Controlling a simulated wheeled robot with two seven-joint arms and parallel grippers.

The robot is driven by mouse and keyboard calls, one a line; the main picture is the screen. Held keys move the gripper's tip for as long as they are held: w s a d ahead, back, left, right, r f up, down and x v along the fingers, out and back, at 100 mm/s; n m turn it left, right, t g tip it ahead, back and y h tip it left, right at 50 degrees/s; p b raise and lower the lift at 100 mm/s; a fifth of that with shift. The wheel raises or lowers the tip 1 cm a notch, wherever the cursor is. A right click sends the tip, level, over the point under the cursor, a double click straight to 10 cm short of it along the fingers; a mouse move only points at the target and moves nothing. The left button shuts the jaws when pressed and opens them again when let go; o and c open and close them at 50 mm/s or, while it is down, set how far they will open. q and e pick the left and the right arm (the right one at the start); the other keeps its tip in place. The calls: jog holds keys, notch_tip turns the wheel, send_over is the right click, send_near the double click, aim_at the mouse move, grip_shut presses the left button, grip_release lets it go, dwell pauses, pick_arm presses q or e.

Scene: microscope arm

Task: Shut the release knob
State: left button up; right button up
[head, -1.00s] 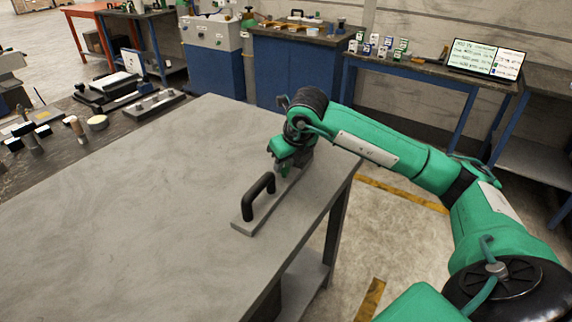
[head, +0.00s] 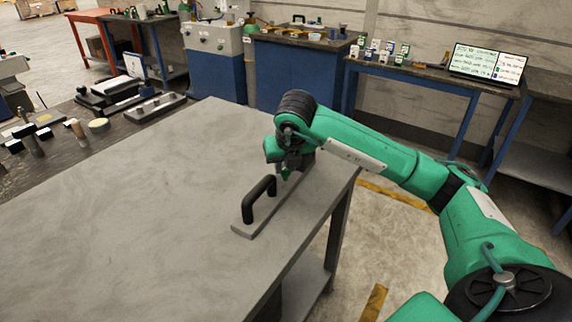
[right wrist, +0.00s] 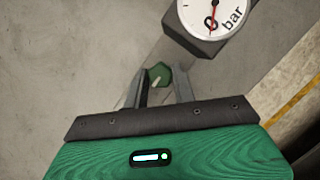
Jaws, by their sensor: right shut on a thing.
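The release knob is a small green knob (right wrist: 158,75) with a pale mark, seen between my fingertips in the right wrist view. My right gripper (right wrist: 161,82) is shut on it, with one dark finger on each side. In the head view my right gripper (head: 284,170) points down at the far end of a narrow grey base plate (head: 245,232) on the table. There the wrist and gripper mostly hide the knob. My left gripper is not in view.
A black handle (head: 259,190) stands on the near end of the plate. A round pressure gauge (right wrist: 211,16) marked "bar" sits beyond the knob, its red needle near 0. The grey table (head: 130,220) is clear to the left. Its right edge is close to my gripper.

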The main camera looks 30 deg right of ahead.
jog(key=o, duration=0.7)
